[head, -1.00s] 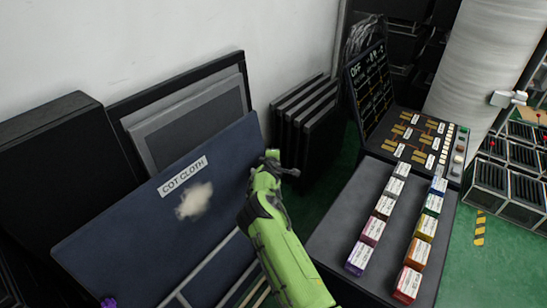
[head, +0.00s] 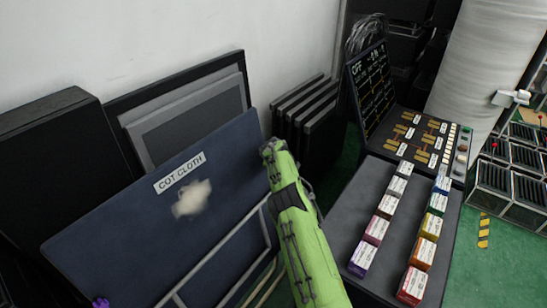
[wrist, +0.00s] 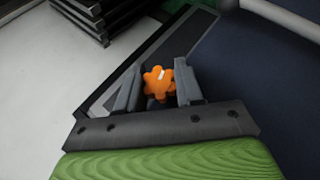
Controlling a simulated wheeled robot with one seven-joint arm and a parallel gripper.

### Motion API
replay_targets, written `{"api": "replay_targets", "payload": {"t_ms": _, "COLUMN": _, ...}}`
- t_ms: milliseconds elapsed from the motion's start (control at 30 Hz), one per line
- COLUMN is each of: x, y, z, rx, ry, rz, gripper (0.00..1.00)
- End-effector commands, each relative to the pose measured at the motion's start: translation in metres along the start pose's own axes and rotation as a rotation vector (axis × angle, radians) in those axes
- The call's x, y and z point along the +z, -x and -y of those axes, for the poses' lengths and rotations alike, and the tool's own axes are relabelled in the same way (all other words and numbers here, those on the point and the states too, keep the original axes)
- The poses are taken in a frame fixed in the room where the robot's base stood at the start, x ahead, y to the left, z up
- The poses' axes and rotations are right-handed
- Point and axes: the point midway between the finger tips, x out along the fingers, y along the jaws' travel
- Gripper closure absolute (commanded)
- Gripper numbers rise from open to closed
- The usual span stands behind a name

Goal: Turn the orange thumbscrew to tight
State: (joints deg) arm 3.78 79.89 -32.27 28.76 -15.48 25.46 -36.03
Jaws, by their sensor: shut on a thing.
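The orange thumbscrew (wrist: 158,82) shows in the wrist view as a lobed knob with a small white mark on its face. It sits between the two grey fingers of my gripper (wrist: 160,88), which are shut on it. In the head view my green arm reaches to the dark blue panel labelled COT CLOTH (head: 130,235). The thumbscrew and my fingertips are hidden there behind my arm.
A grey table (head: 338,250) with two rows of coloured boxes stands right of my arm. A sloped control board (head: 415,140) is behind it. Dark panels (head: 300,115) lean at the wall. A purple knob (head: 101,302) shows at the lower left.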

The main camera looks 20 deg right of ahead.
Motion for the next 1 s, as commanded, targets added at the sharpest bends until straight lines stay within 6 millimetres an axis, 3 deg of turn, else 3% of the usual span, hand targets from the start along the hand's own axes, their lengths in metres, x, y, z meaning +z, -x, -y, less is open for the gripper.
{"api": "replay_targets", "payload": {"t_ms": 167, "x": 0.002, "y": -0.001, "z": 0.001, "rx": -0.001, "ry": -0.002, "rz": 0.005, "gripper": 0.94}}
{"api": "replay_targets", "payload": {"t_ms": 200, "x": 0.002, "y": -0.001, "z": 0.001, "rx": -0.001, "ry": -0.002, "rz": 0.005, "gripper": 0.62}}
{"api": "replay_targets", "payload": {"t_ms": 333, "x": 0.002, "y": -0.001, "z": 0.001, "rx": -0.001, "ry": -0.002, "rz": 0.004, "gripper": 0.43}}
{"api": "replay_targets", "payload": {"t_ms": 667, "x": 0.0, "y": 0.002, "z": 0.0, "rx": -0.001, "ry": 0.001, "rz": 0.002, "gripper": 0.43}}
{"api": "replay_targets", "payload": {"t_ms": 1000, "x": -0.001, "y": 0.039, "z": -0.002, "rx": 0.0, "ry": -0.002, "rz": 0.002, "gripper": 0.43}}
